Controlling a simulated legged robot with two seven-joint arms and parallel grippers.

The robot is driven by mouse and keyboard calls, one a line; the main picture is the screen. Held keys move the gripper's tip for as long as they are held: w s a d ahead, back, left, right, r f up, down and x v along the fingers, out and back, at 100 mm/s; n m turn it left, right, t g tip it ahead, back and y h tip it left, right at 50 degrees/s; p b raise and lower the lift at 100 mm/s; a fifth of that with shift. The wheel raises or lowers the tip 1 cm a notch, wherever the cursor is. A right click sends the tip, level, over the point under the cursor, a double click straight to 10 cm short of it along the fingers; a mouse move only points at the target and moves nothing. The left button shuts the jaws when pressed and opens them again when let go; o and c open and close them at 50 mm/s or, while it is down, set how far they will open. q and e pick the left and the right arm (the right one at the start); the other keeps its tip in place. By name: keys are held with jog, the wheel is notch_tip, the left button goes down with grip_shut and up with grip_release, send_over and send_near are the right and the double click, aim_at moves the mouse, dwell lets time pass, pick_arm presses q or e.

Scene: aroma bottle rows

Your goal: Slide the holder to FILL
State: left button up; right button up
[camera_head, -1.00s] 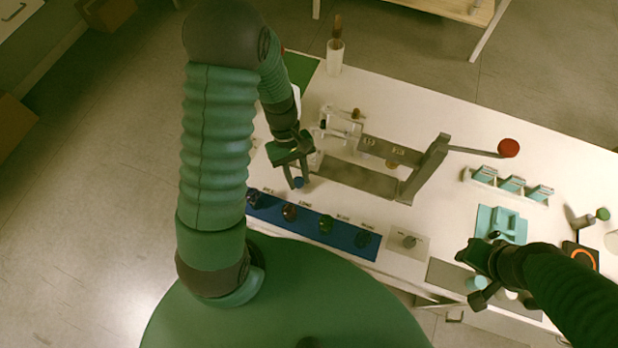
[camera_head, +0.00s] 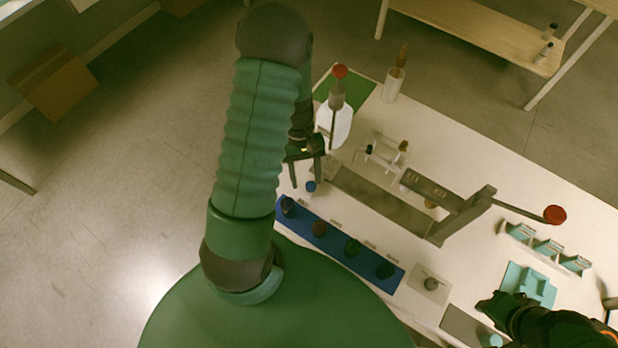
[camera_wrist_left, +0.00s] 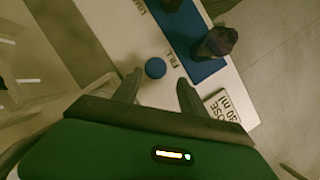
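The holder's blue knob (camera_head: 310,187) is near the front edge of the white table; its clear body is mostly hidden behind my left gripper. My left gripper (camera_head: 307,180) is at the knob, fingers pointing down. In the left wrist view the knob (camera_wrist_left: 155,68) lies between the two spread fingertips (camera_wrist_left: 158,82), with a gap on each side. The FILL label (camera_wrist_left: 175,60) is right beside the knob, and the LOAD label (camera_wrist_left: 138,6) is farther up. My right gripper (camera_head: 490,303) is at the lower right, partly out of clear sight.
A blue panel (camera_head: 335,240) with several dark bottles lies along the front edge. A grey rail (camera_head: 385,205) and a lever with a red ball (camera_head: 554,215) stand behind it. A white bottle (camera_head: 338,122) with a red top stands behind my left gripper. Teal trays (camera_head: 530,285) lie right.

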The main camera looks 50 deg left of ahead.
pick_arm(q)
jog(key=shift+w+d, duration=0.1)
jog(key=shift+d, duration=0.1)
jog(key=r, duration=0.3)
jog(key=shift+w+d, duration=0.15)
jog(key=shift+w, duration=0.1)
jog(key=a+p+v, duration=0.1)
jog(key=v, duration=1.3)
jog(key=shift+f, duration=0.25)
pick_arm(e)
jog(key=shift+d+r, duration=0.45)
jog(key=shift+d, duration=0.3)
pick_arm(q)
jog(key=shift+a, duration=0.2)
pick_arm(e)
jog(key=shift+a, duration=0.1)
